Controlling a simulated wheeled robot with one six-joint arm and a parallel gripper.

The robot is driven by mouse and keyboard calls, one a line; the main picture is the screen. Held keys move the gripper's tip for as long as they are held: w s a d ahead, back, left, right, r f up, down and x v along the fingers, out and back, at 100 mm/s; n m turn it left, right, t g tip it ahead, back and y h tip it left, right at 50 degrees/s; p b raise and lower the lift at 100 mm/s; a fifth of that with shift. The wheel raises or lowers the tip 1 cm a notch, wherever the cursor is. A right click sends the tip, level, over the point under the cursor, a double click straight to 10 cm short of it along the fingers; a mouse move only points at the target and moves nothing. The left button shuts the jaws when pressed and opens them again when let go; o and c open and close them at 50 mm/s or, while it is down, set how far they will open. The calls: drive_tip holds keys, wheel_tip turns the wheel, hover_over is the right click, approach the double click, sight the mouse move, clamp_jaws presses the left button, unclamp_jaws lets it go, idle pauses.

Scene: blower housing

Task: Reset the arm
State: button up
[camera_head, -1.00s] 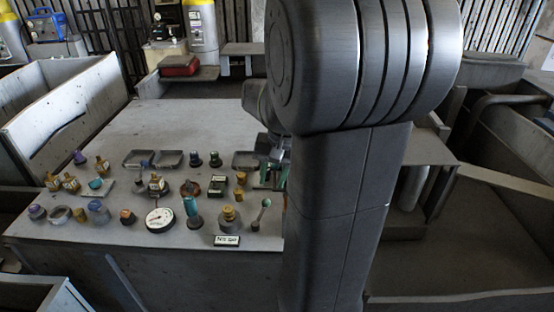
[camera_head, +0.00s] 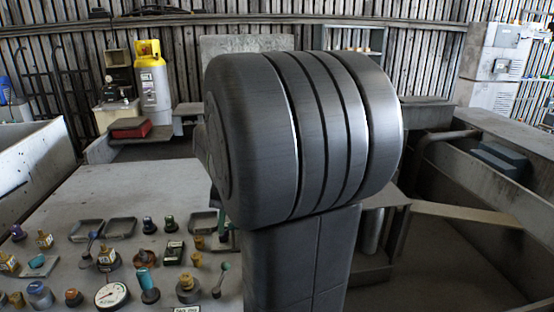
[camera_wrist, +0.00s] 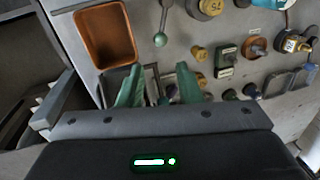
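My arm stands large in the middle of the head view and hides most of my gripper. A bit of green beside the arm, low in the head view, appears to be part of it. In the wrist view my gripper (camera_wrist: 159,88) shows two green fingers set well apart. I see nothing held between them. The fingers are over the panel top (camera_wrist: 205,25), close to a dark tray edge behind them; I cannot tell whether they touch anything.
The panel top (camera_head: 130,185) carries knobs, a round gauge (camera_head: 111,295) and shallow trays (camera_head: 120,228). The wrist view shows a brown tray (camera_wrist: 105,38), a green-tipped lever (camera_wrist: 160,39) and a yellow knob (camera_wrist: 199,53). A yellow-topped cylinder (camera_head: 151,75) and a red box (camera_head: 130,128) stand behind.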

sight(224, 262)
drive_tip(key=f, duration=0.4)
drive_tip(key=a+f, duration=0.1)
drive_tip(key=f, duration=0.3)
drive_tip(key=a+f, duration=0.1)
drive_tip(key=f, duration=0.2)
drive_tip(key=shift+s+a+f, duration=0.2)
drive_tip(key=shift+f, duration=0.2)
wheel_tip(224, 262, up, 14)
drive_tip(key=d, duration=0.3)
drive_tip(key=a+f, duration=0.1)
drive_tip(key=f, duration=0.3)
drive_tip(key=a+f, duration=0.1)
drive_tip(key=f, duration=0.4)
drive_tip(key=a+f, duration=0.1)
drive_tip(key=f, duration=0.3)
drive_tip(key=shift+f, duration=0.35)
drive_tip(key=shift+a+f, duration=0.1)
drive_tip(key=shift+f, duration=0.15)
drive_tip(key=shift+a+r+n, duration=0.1)
drive_tip(key=shift+a+n, duration=0.1)
drive_tip(key=shift+n, duration=0.4)
